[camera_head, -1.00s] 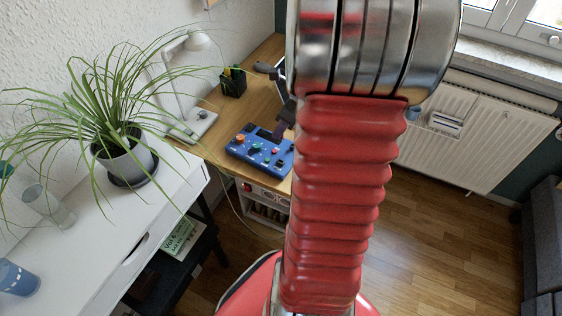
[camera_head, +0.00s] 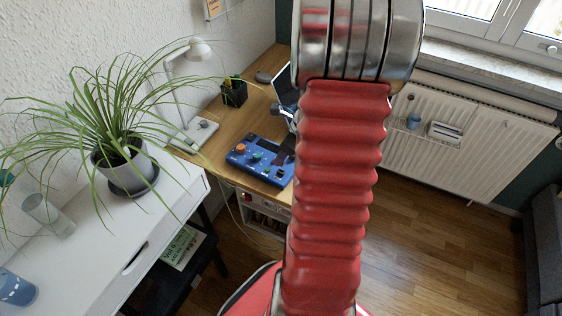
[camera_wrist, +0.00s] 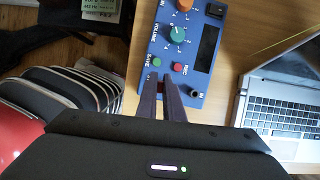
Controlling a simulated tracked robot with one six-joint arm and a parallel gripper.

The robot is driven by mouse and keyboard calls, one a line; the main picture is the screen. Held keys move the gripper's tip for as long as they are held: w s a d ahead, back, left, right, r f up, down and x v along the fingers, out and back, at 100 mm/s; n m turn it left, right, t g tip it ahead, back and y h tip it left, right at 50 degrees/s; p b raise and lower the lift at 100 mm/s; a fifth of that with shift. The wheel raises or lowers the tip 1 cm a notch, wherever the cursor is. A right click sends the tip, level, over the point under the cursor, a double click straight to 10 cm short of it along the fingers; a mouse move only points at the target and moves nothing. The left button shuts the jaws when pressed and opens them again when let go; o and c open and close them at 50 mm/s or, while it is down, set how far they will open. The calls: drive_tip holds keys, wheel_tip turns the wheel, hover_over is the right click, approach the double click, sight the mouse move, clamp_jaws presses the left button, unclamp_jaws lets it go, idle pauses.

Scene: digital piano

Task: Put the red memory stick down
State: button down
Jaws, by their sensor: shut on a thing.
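My gripper (camera_wrist: 160,80) points down over the blue control panel (camera_wrist: 199,80) in the wrist view. Its two dark fingers are close together near the panel's lower left part, by the green button. A small dark-red bit of the red memory stick (camera_wrist: 160,88) shows between the fingers; most of it is hidden. I cannot tell whether the stick touches the panel. In the head view the blue panel (camera_head: 246,156) lies on the wooden desk, and my red arm hides much of the area to its right.
An open laptop (camera_wrist: 284,103) stands right of the panel. On the desk are a white lamp (camera_head: 188,60) and a black pen holder (camera_head: 233,93). A potted plant (camera_head: 125,163) stands on the white table (camera_head: 165,215). Bare wood lies between panel and laptop.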

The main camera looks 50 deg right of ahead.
drive_tip(key=shift+f, duration=1.2)
drive_tip(key=shift+f, duration=0.35)
drive_tip(key=c, duration=1.9)
unclamp_jaws()
drive_tip(key=shift+r, duration=0.1)
drive_tip(key=shift+s+r, duration=0.1)
drive_tip(key=shift+r, duration=0.45)
drive_tip(key=v, duration=1.1)
drive_tip(key=shift+r, duration=0.25)
